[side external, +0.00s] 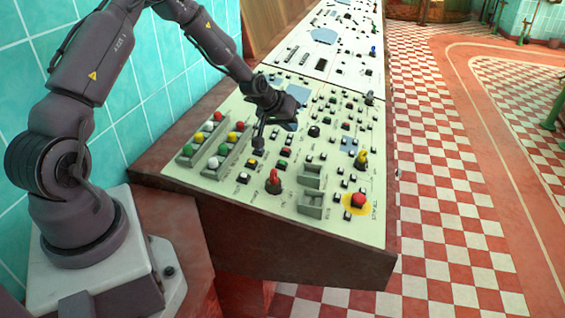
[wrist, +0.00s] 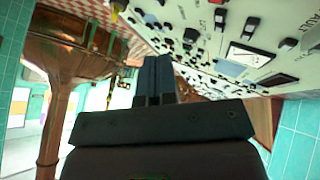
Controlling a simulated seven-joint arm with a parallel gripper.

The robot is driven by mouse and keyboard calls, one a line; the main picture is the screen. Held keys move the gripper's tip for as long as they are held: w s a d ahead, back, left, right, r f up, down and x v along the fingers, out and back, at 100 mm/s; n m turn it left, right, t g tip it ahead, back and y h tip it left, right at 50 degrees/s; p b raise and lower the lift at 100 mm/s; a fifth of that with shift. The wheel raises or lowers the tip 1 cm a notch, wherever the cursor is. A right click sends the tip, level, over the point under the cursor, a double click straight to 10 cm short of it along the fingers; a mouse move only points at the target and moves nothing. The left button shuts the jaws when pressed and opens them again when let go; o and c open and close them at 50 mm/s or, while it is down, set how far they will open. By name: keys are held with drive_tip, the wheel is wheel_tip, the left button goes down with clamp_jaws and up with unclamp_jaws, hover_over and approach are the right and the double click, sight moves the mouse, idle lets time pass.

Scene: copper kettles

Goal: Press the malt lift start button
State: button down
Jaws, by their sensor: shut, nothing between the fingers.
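The sloped cream control panel (side external: 330,165) carries many buttons, knobs and switches. Its labels are too small to read in the side view, so I cannot tell which is the malt lift start button. My gripper (side external: 258,149) is shut and empty, pointing down over the near left part of the panel.
Two grey trays of coloured lamps or buttons (side external: 212,148) lie left of my gripper. A red lever knob (side external: 273,182) stands in front, and a red mushroom button (side external: 358,200) on a yellow disc is at the front right. Teal tiled wall (side external: 128,125) is at left.

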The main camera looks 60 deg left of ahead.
sight(283, 162)
drive_tip(key=shift+s+a+f, duration=0.2)
drive_tip(key=shift+f, duration=1.25)
drive_tip(key=shift+s+a+f, duration=0.2)
drive_tip(key=shift+s+f, duration=0.05)
drive_tip(key=shift+f, duration=1.2)
drive_tip(key=shift+s+a+f, duration=0.2)
drive_tip(key=shift+f, duration=1.25)
drive_tip(key=shift+a+f, duration=0.1)
drive_tip(key=shift+f, duration=0.25)
drive_tip(key=shift+s+f, duration=0.1)
drive_tip(key=shift+f, duration=0.25)
drive_tip(key=shift+r, duration=0.75)
drive_tip(key=shift+w+d+r, duration=0.15)
drive_tip(key=shift+r, duration=0.65)
drive_tip(key=shift+w+d+r, duration=0.15)
drive_tip(key=shift+r, duration=0.7)
drive_tip(key=shift+w+d+r, duration=0.15)
drive_tip(key=shift+r, duration=0.65)
